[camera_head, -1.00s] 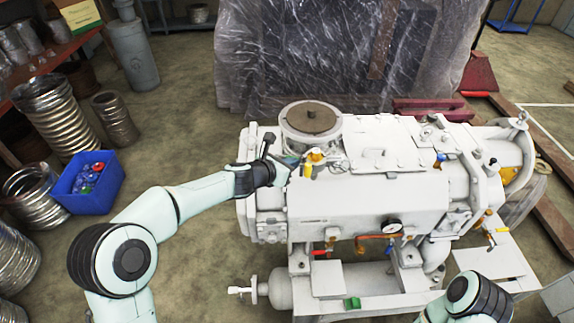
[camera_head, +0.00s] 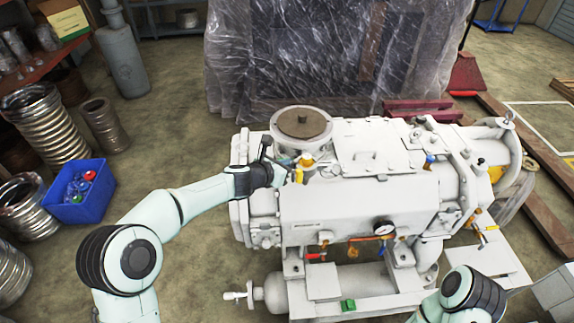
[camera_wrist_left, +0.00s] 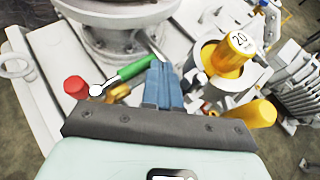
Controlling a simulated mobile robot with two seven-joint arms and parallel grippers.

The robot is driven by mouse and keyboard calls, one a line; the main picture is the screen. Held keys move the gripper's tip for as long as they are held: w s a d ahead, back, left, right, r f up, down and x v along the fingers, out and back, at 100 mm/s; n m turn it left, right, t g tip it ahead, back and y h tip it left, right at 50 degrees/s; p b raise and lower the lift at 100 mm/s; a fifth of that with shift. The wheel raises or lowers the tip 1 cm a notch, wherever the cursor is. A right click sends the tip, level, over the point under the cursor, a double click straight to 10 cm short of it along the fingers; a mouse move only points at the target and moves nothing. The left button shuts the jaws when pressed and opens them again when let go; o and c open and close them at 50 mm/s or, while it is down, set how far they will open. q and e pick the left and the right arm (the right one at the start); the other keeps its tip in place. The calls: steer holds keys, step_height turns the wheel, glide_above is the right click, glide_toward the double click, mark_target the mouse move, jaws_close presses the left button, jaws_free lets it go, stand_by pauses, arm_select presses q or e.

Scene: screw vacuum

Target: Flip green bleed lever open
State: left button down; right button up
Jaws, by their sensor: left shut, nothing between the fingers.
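The green bleed lever (camera_wrist_left: 137,67) shows in the left wrist view as a green handle on a fitting below the round flanged port (camera_wrist_left: 118,25). My left gripper (camera_wrist_left: 163,72) is shut, with its blue fingers together. The fingertips are beside the lever's right end, very close to it; I cannot tell if they touch. In the head view my left gripper (camera_head: 288,164) is at the left end of the white vacuum pump (camera_head: 345,205), by the round port, and the lever is too small to make out there. My right gripper is out of view.
A yellow cylinder marked 20 (camera_wrist_left: 233,55) stands right of my fingers, with another yellow part (camera_wrist_left: 249,115) below it. A red knob (camera_wrist_left: 75,86) is left of the lever. A blue crate (camera_head: 80,203) stands on the floor at the left.

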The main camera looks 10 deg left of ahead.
arm_select(q)
steer(key=v, duration=1.3)
steer(key=shift+a, duration=0.15)
steer(key=shift+s+r, duration=0.1)
steer(key=s+a+f+m+g+y, duration=0.1)
steer(key=s+f+m+g+y, duration=0.3)
steer(key=f, duration=1.1)
steer(key=s+a+f+m+g+h, duration=0.1)
steer(key=s+f+m+g, duration=0.2)
steer(key=s+f+m, duration=0.75)
steer(key=s+d+f+m+g, duration=0.1)
steer(key=s+f+m+g, duration=0.1)
steer(key=s+f+m, duration=0.3)
steer(key=s+d+f+m+g, duration=0.2)
steer(key=s+f+m, duration=0.4)
steer(key=s+f, duration=0.8)
steer(key=s, duration=0.3)
steer(key=shift+d+g, duration=0.3)
steer(key=shift+g, duration=0.1)
